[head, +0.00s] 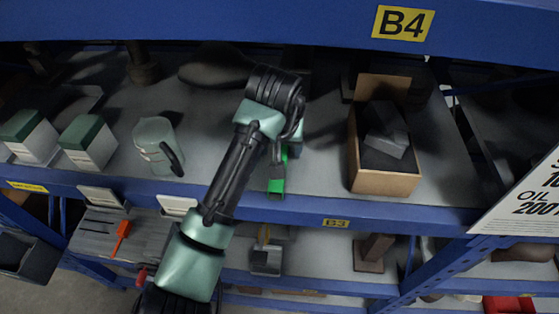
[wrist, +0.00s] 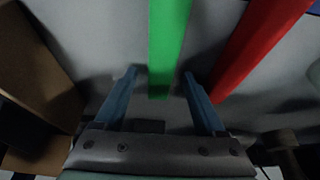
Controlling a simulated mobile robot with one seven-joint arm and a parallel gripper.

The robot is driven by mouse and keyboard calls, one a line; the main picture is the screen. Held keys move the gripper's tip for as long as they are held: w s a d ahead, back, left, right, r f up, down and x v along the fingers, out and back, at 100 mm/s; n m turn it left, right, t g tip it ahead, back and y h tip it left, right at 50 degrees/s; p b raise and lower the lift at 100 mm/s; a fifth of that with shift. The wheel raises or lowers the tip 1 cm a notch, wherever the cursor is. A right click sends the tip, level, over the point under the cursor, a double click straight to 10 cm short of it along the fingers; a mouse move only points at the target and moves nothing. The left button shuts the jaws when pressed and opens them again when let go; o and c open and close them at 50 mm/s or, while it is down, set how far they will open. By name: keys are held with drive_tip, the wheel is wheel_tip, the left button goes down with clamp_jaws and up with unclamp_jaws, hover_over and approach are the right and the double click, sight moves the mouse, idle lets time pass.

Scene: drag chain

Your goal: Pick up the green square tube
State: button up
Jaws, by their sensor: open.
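The green square tube (wrist: 168,45) lies on the grey shelf in the wrist view, running from the top edge down to an end between my fingers. In the head view a short green piece of it (head: 278,177) shows near the shelf's front edge; my arm hides the rest. My gripper (wrist: 160,74) is open, with one blue finger on each side of the tube's near end. I see gaps on both sides and no contact. I cannot tell the height of the fingers above the shelf. My gripper is mostly hidden in the head view.
A red bar (wrist: 255,45) lies slanted right of the green tube, close to the right finger. A cardboard box (head: 384,184) with dark blocks stands to the right in the head view. A pale green jug (head: 155,140) and green-topped boxes (head: 88,143) stand left. A blue beam crosses above.

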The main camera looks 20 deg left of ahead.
drive_tip(key=shift+f, duration=0.3)
idle(0.5)
clamp_jaws()
idle(0.4)
